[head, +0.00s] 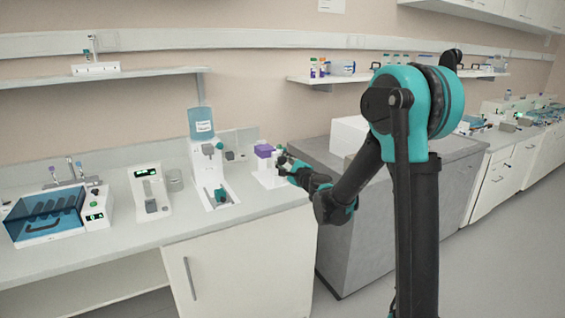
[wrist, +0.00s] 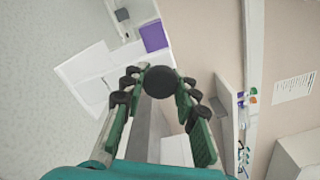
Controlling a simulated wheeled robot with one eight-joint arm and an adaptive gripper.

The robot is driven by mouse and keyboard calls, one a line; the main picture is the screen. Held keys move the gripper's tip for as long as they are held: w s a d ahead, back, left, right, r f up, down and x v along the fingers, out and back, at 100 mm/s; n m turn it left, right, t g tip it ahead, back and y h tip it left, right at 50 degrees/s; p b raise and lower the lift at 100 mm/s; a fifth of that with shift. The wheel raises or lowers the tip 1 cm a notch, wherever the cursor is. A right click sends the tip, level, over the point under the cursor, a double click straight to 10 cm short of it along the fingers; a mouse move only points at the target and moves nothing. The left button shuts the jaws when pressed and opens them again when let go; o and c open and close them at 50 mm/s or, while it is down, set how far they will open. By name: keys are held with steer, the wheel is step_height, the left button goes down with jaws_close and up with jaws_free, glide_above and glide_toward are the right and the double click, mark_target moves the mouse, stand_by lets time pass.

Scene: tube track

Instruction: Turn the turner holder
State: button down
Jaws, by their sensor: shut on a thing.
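A small white device (head: 268,179) with a purple block (head: 264,151) on top stands at the right end of the white counter. The wrist view also shows its white body (wrist: 92,77) and the purple block (wrist: 153,37). My gripper (head: 284,164) is at the right side of this device. In the wrist view, its green-padded fingers (wrist: 160,86) are shut on a dark round knob (wrist: 160,79), seemingly the turner holder's. The knob sits between the fingertips, close to the purple block. How it joins the device is hidden.
A white dispenser (head: 203,172) with a blue bottle (head: 201,123) stands just left of the device. A grey block-like counter (head: 345,215) is below and right of my gripper. A shelf (head: 400,76) with bottles hangs behind. The floor at right is clear.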

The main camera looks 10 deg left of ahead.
steer(key=n, duration=0.4)
steer(key=shift+n, duration=0.3)
steer(key=n, duration=0.4)
steer(key=shift+n, duration=0.3)
steer(key=n, duration=0.4)
steer(key=shift+r+n, duration=0.1)
steer(key=shift+n, duration=2.4)
steer(key=c, duration=1.2)
jaws_free()
steer(key=shift+o, duration=0.2)
